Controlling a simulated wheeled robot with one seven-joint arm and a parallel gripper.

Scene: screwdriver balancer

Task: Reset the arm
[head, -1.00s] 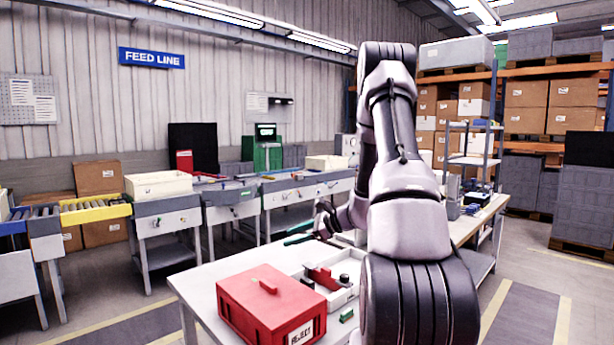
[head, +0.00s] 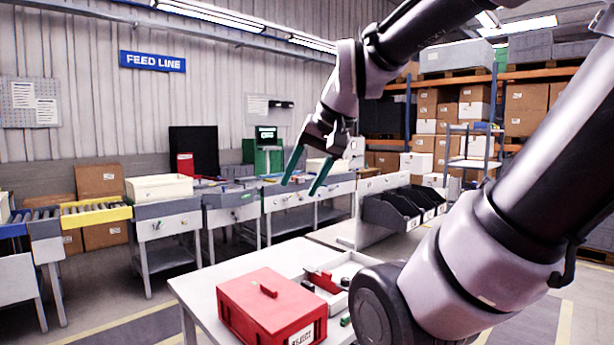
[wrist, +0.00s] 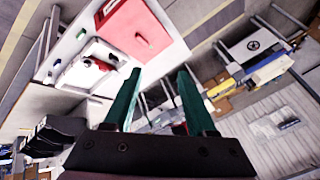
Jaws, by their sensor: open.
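My gripper (head: 306,172) is raised in the air above and behind the work table (head: 205,288). Its two green fingers are apart with nothing between them. In the wrist view the open fingers (wrist: 155,100) point toward the table, which appears tilted. My arm comes in from the right and bends over at the top of the head view.
A red reject box (head: 265,308) stands on the table, and a white tray (head: 345,270) holding a red item is beside it. Black bins (head: 392,210) stand farther back. Feed-line benches (head: 168,222) run along the wall. The air around the gripper looks clear.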

